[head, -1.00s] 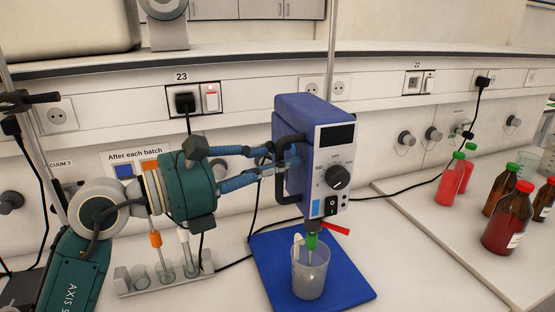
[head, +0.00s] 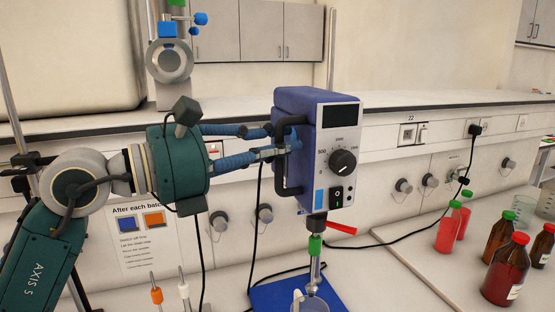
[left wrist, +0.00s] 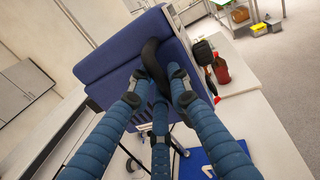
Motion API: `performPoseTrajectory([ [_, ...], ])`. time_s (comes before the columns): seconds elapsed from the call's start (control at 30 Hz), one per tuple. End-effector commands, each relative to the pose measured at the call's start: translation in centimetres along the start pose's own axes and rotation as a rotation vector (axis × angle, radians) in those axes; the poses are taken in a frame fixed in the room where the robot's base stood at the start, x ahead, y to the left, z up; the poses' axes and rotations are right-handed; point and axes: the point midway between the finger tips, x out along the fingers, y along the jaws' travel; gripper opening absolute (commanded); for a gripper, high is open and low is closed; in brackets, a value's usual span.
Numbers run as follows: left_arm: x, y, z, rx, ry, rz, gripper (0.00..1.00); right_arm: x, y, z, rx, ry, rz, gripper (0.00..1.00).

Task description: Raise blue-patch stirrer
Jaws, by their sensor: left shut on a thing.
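The stirrer (head: 335,160) is a blue box with a grey front, a dial and a light-blue patch below left of the dial. My left gripper (head: 285,143) is shut on the black handle at its left side. In the left wrist view, blue fingers (left wrist: 160,100) close around the black handle (left wrist: 152,62) against the blue housing (left wrist: 115,65). A green chuck and metal shaft (head: 315,262) hang below the stirrer, upright. A beaker (head: 313,304) stands under the shaft, cut off by the bottom edge. My right gripper is out of view.
A blue mat (head: 270,294) lies under the beaker. Red-filled and brown bottles (head: 508,262) stand on the right. Upright orange- and white-tipped tools (head: 156,290) stand lower left. The wall, a sign (head: 140,222) and a ledge are behind the stirrer.

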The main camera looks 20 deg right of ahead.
Motion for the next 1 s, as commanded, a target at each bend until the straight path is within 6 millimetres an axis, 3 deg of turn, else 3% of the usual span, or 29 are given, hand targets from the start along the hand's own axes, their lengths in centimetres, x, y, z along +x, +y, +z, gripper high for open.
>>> performPoseTrajectory([
  [0.03,-0.1,0.0,1.0,0.002,-0.008,0.001,0.00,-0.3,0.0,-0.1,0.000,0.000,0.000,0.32],
  [0.2,-0.1,0.0,1.8,0.002,-0.007,0.002,0.00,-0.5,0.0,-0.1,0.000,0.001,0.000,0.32],
  [0.67,-0.1,0.1,2.4,0.004,-0.012,0.004,0.00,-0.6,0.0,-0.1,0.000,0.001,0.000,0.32],
  [0.7,-0.1,0.1,2.4,0.004,-0.012,0.004,0.20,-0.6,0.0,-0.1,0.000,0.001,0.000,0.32],
  [0.8,-0.1,0.1,2.3,0.004,-0.010,0.003,0.36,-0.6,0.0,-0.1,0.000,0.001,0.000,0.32],
  [1.0,-0.1,0.1,1.9,0.002,-0.004,0.002,0.36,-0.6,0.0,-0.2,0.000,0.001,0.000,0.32],
])
